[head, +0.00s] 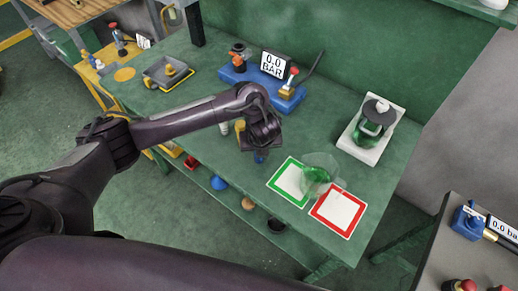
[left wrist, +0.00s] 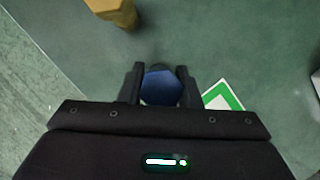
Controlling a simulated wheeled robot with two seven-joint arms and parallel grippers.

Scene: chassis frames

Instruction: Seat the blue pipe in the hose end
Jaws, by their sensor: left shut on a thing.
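My left gripper (head: 261,150) is over the front of the green bench, left of the green-bordered square. It is shut on a blue piece, which looks like the blue pipe (head: 260,157). In the left wrist view the blue pipe (left wrist: 161,86) sits between the two fingers of the gripper (left wrist: 161,80); most of it is hidden by the gripper. I cannot tell whether its lower end touches the bench. A dark hose (head: 314,63) rises beside the gauge stand at the back; I cannot tell whether it is the task's hose end. My right gripper is not in view.
A yellow block (left wrist: 113,10) is near the gripper. A clear green-tinted vessel (head: 318,174) stands between green-bordered (head: 285,186) and red-bordered squares (head: 338,211). A white device (head: 362,150) stands right.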

